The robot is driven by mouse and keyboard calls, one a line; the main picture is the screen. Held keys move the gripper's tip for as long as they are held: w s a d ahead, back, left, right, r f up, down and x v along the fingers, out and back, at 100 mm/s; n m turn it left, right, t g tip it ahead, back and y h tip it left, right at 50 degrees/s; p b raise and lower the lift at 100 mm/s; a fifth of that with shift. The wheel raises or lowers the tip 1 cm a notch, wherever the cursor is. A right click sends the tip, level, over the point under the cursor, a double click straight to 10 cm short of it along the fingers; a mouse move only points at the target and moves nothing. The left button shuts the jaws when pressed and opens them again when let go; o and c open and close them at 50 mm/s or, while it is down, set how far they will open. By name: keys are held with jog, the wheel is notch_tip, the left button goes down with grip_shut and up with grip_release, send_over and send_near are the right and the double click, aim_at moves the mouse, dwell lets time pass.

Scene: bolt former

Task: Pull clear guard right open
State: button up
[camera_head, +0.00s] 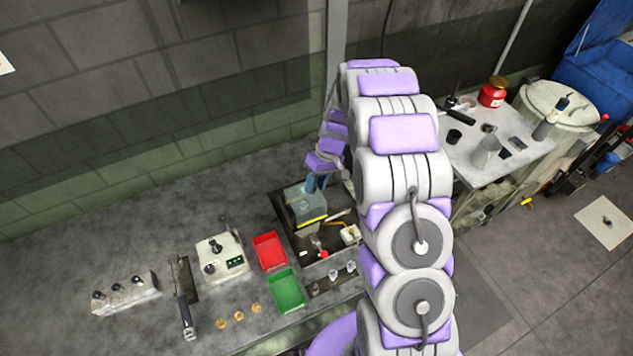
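The bolt former (283,207) is a dark machine set into the grey workbench, left of my arm. A bluish see-through box with a yellow front edge, which looks like the clear guard (306,212), covers its back part. My gripper (316,184) points down at the guard's top back edge. It is small and dark here, so I cannot tell whether it touches the guard or whether its fingers are apart. My arm hides the machine's right side.
Red (270,251) and green (287,291) trays sit left of the machine. A control box (220,256) with knobs stands further left, near a black-handled lever (186,318). A side table (470,160) with containers stands right of my arm. A wall (150,130) rises behind the bench.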

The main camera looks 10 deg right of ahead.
jog(key=shift+a, duration=1.05)
jog(key=c, duration=0.5)
jog(key=shift+c, duration=0.4)
jog(key=shift+w+d, duration=0.1)
jog(key=shift+d, duration=0.25)
grip_shut()
